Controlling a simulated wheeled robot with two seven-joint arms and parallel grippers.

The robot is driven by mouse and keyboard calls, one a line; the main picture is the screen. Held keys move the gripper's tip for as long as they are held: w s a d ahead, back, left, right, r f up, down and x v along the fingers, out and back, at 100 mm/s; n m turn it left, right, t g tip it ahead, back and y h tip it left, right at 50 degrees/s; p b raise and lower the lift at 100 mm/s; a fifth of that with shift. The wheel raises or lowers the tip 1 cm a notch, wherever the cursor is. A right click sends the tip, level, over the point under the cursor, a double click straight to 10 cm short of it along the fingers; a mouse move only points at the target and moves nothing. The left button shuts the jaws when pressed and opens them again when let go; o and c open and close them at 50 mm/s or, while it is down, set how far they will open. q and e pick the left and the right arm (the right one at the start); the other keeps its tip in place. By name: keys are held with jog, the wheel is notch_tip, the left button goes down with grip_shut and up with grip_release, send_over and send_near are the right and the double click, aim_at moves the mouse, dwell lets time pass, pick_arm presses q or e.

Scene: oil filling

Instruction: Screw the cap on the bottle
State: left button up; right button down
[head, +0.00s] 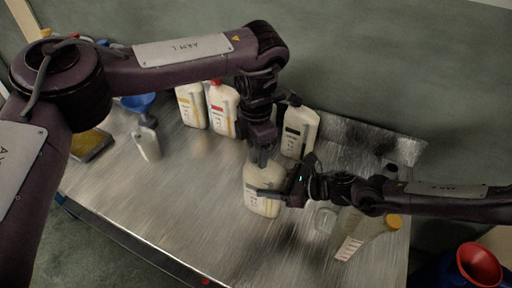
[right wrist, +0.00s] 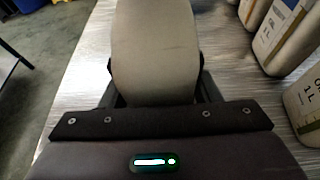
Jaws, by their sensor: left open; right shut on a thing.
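A cream bottle (head: 262,201) with a pale label stands on the metal table, near the middle of the head view. My right gripper (head: 272,192) comes in from the right and is shut around the bottle's body. In the right wrist view the bottle's plain side (right wrist: 155,50) fills the space between the fingers. My left gripper (head: 262,158) points down, open, right over the bottle's top. The bottle's neck and any cap there are hidden by the left gripper, so I cannot tell whether a cap is on.
Bottles with a yellow cap (head: 191,106), a red cap (head: 223,110) and a black cap (head: 299,131) stand along the back. A translucent jug (head: 357,232) with a yellow cap is at right. A blue funnel (head: 138,103) is at left, a red funnel (head: 480,264) at lower right. The front-left table is clear.

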pick_arm(q)
notch_tip(320, 180, up, 12)
dwell(0.6)
pick_arm(e)
jog(key=shift+c, duration=2)
grip_release()
pick_arm(q)
jog(key=shift+f, duration=0.1)
